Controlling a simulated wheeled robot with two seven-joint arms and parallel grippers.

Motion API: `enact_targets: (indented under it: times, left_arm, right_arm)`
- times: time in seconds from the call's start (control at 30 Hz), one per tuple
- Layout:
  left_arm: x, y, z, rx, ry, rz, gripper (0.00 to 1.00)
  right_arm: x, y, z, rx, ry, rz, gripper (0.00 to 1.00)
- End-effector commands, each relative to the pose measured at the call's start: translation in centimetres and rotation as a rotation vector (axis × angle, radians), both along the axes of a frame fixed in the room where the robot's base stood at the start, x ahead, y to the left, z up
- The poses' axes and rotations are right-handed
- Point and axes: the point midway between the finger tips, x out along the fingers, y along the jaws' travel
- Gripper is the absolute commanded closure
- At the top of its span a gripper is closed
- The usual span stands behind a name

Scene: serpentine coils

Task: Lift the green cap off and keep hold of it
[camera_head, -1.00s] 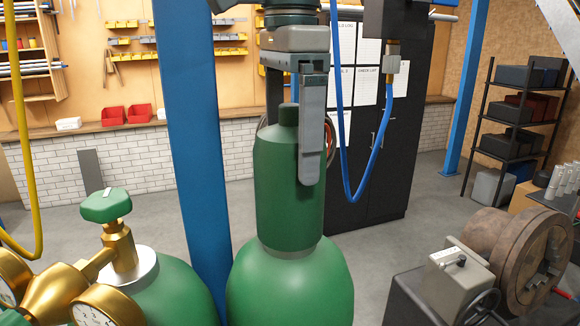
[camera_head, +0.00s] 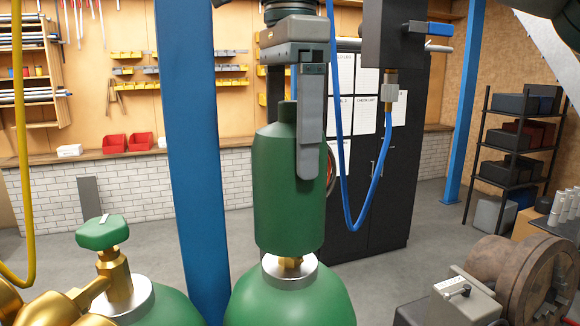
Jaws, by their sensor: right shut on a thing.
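The green cap (camera_head: 275,215) is a tall cylinder with a narrower top, upright in the middle of the head view. My right gripper (camera_head: 300,130) comes from above and is shut on the cap, with a grey finger down its right front side. The cap hangs just above the green gas cylinder (camera_head: 285,308). A brass valve (camera_head: 290,264) and the cylinder's silver neck ring (camera_head: 290,274) show below the cap's lower edge. Whether the cap still surrounds the valve's upper part is hidden. My left gripper is not in view.
A second green cylinder (camera_head: 165,308) with a green-knobbed brass valve (camera_head: 112,270) stands at left. A blue post (camera_head: 190,150) rises behind, between the cylinders. A blue hose (camera_head: 352,190) hangs right of the gripper. A rusty chuck machine (camera_head: 510,275) stands at lower right.

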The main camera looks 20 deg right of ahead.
Motion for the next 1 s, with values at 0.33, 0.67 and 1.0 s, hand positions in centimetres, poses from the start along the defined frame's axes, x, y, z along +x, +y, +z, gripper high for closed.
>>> enact_targets:
  times: [0.33, 0.67, 1.0]
  left_arm:
    - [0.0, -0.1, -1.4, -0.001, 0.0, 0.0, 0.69]
    - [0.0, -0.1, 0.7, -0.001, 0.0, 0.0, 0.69]
    - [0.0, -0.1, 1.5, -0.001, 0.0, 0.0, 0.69]
  right_arm:
    - [0.1, 0.2, 6.3, 0.002, -0.002, 0.0, 0.5]
    - [-0.1, 0.1, 12.6, -0.002, 0.0, 0.0, 0.5]
    - [0.0, 0.0, 14.1, 0.0, 0.001, 0.001, 0.5]
